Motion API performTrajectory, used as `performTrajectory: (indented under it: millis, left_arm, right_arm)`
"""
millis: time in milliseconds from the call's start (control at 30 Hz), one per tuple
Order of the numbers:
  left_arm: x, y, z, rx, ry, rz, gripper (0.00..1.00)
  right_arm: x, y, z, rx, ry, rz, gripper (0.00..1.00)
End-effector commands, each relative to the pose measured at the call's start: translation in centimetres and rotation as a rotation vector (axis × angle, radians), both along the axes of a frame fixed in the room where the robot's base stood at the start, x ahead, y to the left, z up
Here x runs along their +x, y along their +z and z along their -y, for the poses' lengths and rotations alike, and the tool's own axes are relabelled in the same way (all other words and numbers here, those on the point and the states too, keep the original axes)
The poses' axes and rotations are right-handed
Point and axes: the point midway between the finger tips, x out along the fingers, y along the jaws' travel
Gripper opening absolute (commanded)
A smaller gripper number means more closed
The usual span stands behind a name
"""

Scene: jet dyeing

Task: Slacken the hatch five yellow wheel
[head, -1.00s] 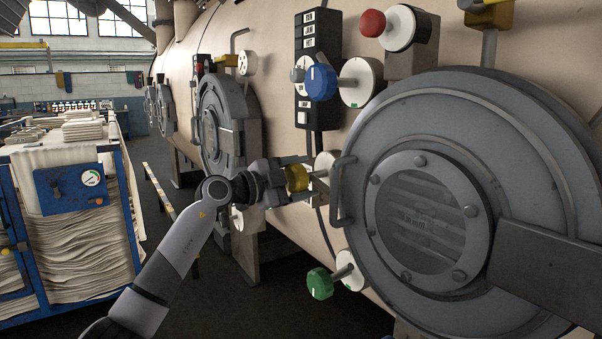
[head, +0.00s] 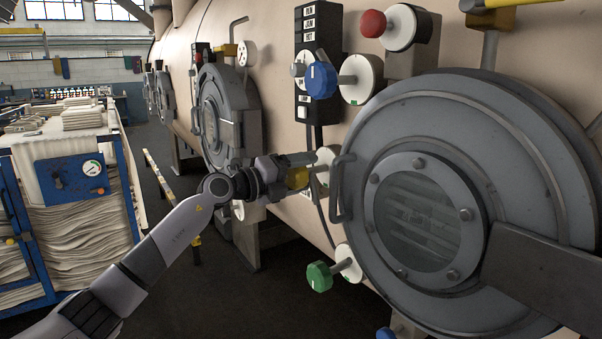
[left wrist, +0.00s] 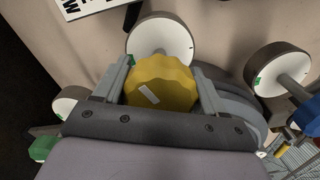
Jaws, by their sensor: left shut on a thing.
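The yellow wheel (head: 297,178) is on a short stem in front of a white round dial (head: 327,165), left of the big grey hatch (head: 435,200). My left gripper (head: 298,170) reaches it from the left and is shut on it. In the left wrist view the yellow wheel (left wrist: 162,85) has a scalloped rim and a white mark, and sits between the two fingers of my left gripper (left wrist: 165,88). The white dial (left wrist: 160,38) behind it has a green mark at its lower left. In the head view the gripper partly hides the wheel. My right gripper is not in view.
A green wheel (head: 319,276) is below, a blue wheel (head: 321,80) above, and a red knob (head: 373,24) higher up. The hatch handle (head: 340,188) stands close right of my gripper. A blue cart (head: 72,172) with folded cloth stands at the left.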

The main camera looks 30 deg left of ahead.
Motion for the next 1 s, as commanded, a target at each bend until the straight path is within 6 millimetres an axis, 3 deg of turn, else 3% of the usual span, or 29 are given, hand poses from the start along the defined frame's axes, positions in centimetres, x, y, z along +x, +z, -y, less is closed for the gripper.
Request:
performTrajectory:
  millis: [1000]
  left_arm:
    - [0.0,-0.3,0.0,0.898,-0.001,0.368,0.40]
  right_arm:
    - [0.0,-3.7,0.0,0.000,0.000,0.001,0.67]
